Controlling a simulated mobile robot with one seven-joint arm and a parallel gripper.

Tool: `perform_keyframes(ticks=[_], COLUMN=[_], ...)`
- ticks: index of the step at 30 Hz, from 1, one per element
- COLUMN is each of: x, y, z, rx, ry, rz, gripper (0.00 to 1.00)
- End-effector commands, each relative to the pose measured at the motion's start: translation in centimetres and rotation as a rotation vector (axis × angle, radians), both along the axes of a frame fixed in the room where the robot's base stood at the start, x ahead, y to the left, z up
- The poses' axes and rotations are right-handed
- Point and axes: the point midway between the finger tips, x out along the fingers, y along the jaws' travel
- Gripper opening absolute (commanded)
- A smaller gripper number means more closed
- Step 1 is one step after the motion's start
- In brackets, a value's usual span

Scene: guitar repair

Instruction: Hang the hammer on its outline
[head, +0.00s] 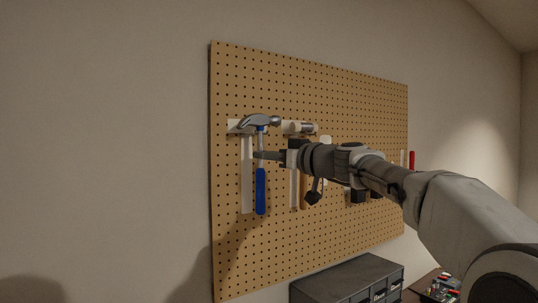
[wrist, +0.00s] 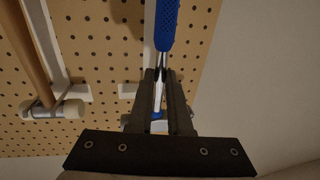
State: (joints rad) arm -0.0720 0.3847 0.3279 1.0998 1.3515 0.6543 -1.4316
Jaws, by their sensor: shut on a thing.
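The claw hammer (head: 261,190) has a blue handle and a metal head, and it is upright with the head at the top in the head view. My gripper (head: 258,155) is shut on its shaft just below the head. In the wrist view my gripper (wrist: 160,75) closes on the shaft beside the blue grip (wrist: 166,25). A white hammer outline (head: 246,185) is on the pegboard (head: 300,235), just left of and behind the hammer. The hammer looks slightly right of the outline; the gap to the board cannot be told.
A wooden-handled mallet (wrist: 52,108) hangs on its own white outline beside the hammer. More tools, including a red-handled one (head: 411,160), hang farther right, partly hidden by my arm. A dark drawer cabinet (head: 345,280) stands below the board. The wall left of the board is bare.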

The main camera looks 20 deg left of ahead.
Motion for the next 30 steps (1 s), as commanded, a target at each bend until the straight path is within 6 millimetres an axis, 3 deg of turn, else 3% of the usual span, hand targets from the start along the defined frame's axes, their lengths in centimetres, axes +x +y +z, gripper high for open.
perform_keyframes(ticks=[30], x=[1.5], y=[1.7], z=[0.1], rx=[0.002], ry=[-0.002], rz=[0.000], gripper=[0.00])
